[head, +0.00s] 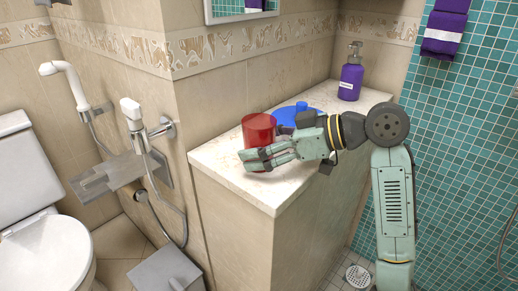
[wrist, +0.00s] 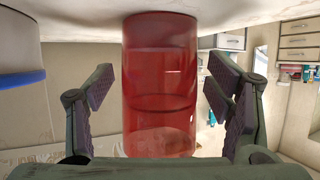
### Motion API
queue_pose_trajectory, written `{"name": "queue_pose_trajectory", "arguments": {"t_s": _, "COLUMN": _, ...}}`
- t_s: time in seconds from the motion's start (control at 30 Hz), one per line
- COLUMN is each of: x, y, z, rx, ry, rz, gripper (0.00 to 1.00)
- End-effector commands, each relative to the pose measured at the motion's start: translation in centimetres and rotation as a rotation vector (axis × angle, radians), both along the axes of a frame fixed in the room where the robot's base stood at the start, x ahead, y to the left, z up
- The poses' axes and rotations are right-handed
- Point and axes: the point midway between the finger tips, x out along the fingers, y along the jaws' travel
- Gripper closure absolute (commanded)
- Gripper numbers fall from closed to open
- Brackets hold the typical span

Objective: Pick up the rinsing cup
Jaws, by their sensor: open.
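The rinsing cup is a red translucent cylinder (head: 258,129) standing upright near the left end of the stone counter. In the wrist view the red cup (wrist: 160,80) fills the middle and appears upside down, with the counter surface along the top. My gripper (head: 258,158) is open at the cup, with its fingers low beside it. In the wrist view one finger is on each side of the cup, with a visible gap between each finger and the cup wall. Part of the cup's lower side is hidden by the fingers in the head view.
A blue round object (head: 291,112) lies on the counter (head: 225,160) just behind my gripper, partly hidden. A purple pump bottle (head: 350,75) stands at the counter's back. Tiled walls rise behind and at the left. A toilet (head: 45,240) and wall-mounted sprayers are at the left.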

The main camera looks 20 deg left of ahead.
Motion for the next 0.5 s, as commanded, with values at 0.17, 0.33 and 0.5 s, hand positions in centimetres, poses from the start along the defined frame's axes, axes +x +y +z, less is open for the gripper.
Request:
{"name": "queue_pose_trajectory", "arguments": {"t_s": 0.17, "x": 0.00, "y": 0.44, "z": -0.22, "rx": 0.000, "ry": 0.001, "rz": -0.001, "gripper": 0.27}}
{"name": "queue_pose_trajectory", "arguments": {"t_s": 0.33, "x": 0.00, "y": 0.42, "z": -0.21, "rx": 0.000, "ry": 0.000, "rz": -0.001, "gripper": 0.31}}
{"name": "queue_pose_trajectory", "arguments": {"t_s": 0.5, "x": -0.01, "y": 0.40, "z": -0.20, "rx": 0.000, "ry": 0.000, "rz": -0.001, "gripper": 0.42}}
